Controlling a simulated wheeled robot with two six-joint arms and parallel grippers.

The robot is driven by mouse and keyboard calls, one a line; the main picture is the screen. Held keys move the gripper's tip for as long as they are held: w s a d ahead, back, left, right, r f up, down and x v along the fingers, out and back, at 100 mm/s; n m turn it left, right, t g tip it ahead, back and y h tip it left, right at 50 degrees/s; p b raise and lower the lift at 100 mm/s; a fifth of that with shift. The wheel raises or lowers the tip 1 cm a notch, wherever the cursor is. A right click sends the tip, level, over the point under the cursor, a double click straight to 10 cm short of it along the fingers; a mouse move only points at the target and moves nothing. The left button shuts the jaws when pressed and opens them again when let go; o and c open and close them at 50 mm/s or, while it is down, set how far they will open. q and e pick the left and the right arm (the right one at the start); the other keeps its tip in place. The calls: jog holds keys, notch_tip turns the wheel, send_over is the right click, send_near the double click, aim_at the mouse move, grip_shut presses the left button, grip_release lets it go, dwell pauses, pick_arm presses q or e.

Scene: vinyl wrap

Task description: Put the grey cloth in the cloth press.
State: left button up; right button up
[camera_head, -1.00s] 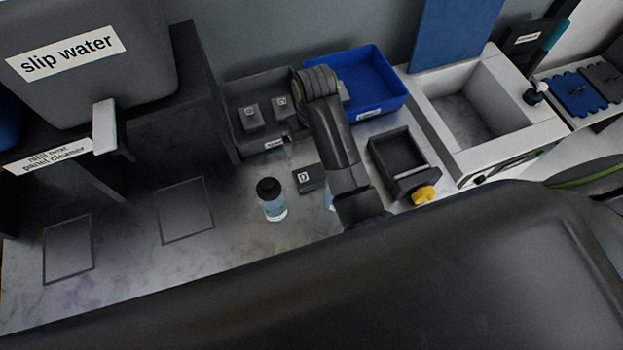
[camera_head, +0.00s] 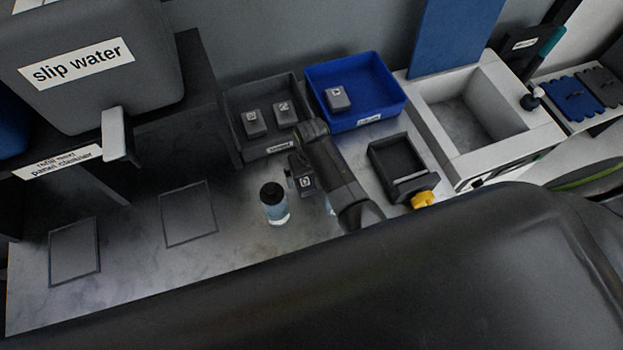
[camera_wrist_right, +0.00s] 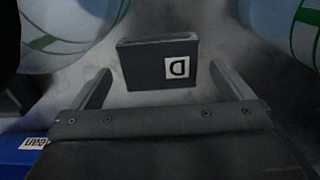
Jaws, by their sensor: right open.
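A small dark grey block with a white letter label (camera_head: 307,183), apparently the folded grey cloth, lies on the bench. It also shows in the right wrist view (camera_wrist_right: 138,70), with the letter D upside down. My right gripper (camera_head: 297,173) is over it, open and empty. In the wrist view its fingers (camera_wrist_right: 165,82) stand apart, one on each side of the cloth, with gaps. The cloth press looks to be the black open-topped box (camera_head: 426,183) with a yellow knob (camera_head: 423,200), right of my right arm. My left gripper is not in view.
A clear bottle with a black cap (camera_head: 273,205) stands just left of the cloth; another is partly hidden behind my arm. A basin (camera_head: 430,100) is at right. The left bench is clear.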

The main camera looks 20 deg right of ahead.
jog(key=shift+f, duration=0.9)
jog(key=c, duration=1)
jog(key=shift+o, duration=0.2)
jog(key=shift+r, duration=0.1)
